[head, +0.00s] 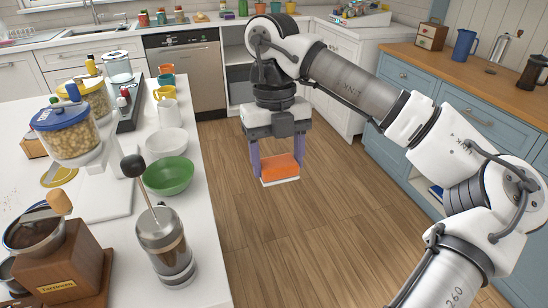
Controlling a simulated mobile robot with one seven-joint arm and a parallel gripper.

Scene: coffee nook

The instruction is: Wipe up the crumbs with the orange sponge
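My gripper (277,165) is in the middle of the head view, pointing down over the wooden floor, to the right of the white island counter. Its two purple fingers are closed on the sides of the orange sponge (281,168). The sponge has an orange body and a pale lower edge, and hangs clear of any surface. I cannot make out any crumbs in this view.
The white counter (205,255) at left holds a French press (165,246), green bowl (167,177), white bowl (167,141), coffee grinder (67,262) and jars. A wooden-topped blue cabinet (455,75) stands at right. Bare floor (290,235) lies between them.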

